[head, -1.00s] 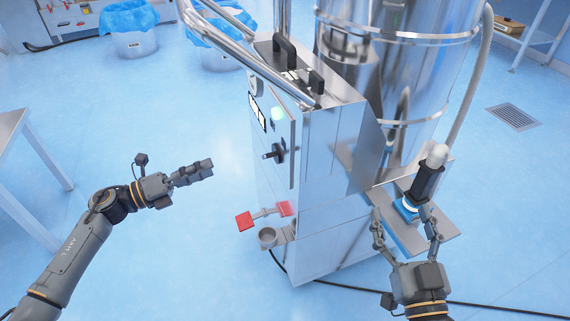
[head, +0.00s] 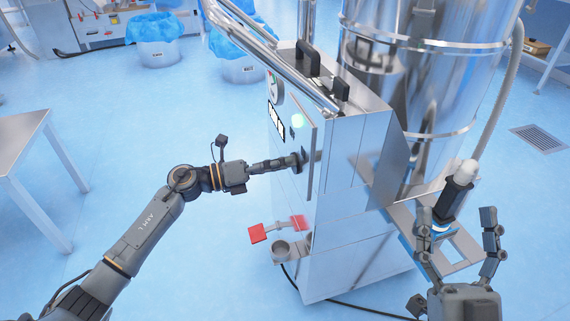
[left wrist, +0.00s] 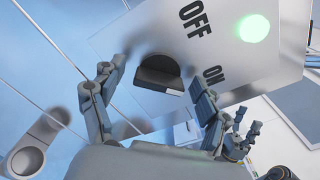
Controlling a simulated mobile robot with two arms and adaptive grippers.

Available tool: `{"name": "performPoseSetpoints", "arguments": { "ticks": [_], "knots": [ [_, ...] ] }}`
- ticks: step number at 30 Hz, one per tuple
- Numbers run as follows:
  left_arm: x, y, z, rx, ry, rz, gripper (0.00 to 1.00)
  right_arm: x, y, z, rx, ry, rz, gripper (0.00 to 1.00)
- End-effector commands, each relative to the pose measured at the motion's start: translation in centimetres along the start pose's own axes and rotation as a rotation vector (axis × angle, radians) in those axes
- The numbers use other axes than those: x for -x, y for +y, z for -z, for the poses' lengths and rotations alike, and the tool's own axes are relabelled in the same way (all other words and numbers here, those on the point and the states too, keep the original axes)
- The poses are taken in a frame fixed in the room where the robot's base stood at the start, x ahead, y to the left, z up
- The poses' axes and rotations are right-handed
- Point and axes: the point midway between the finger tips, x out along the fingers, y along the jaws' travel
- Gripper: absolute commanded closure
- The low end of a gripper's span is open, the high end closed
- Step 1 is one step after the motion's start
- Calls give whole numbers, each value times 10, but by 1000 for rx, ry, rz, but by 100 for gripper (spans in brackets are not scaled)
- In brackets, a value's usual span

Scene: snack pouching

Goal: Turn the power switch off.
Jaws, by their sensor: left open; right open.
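The power switch is a black knob (left wrist: 158,72) on the steel machine's front panel (left wrist: 225,70), with "OFF" and "ON" printed beside it. A green light (left wrist: 254,28) glows near the labels and also shows in the head view (head: 298,121). My left gripper (head: 292,161) is open at the panel, with its fingers on either side of the knob in the left wrist view; contact is unclear. In the head view the gripper mostly hides the knob. My right gripper (head: 458,225) is open and empty near a black, white-topped fitting (head: 455,195).
The steel cabinet (head: 345,205) has a red pedal (head: 258,234) and small cup (head: 289,251) low on its front. Steel rails (head: 275,65) run above the left gripper. A side table (head: 20,140) stands left, with clear floor between.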

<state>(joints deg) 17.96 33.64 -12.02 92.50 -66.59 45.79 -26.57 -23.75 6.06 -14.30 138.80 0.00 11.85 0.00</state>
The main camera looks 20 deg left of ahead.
Motion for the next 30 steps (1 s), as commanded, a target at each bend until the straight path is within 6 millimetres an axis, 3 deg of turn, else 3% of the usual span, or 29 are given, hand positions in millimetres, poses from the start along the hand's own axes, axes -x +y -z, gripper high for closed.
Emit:
{"name": "performPoseSetpoints", "arguments": {
  "ticks": [11,12,20,26,30],
  "knots": [
    [-8,0,0,0,-1,0,25,0,0,4,-1,23,1,25],
    [-8,0,0,0,-1,0,27,0,0,4,-1,23,1,25],
    [-8,0,0,0,-1,0,79,0,0,4,-1,23,1,25],
    [-8,0,-1,5,-1,-1,79,-1,0,3,-1,14,1,25],
    [-8,-1,-1,25,-1,-1,79,0,1,-11,2,-69,-3,25]
  ]
}}
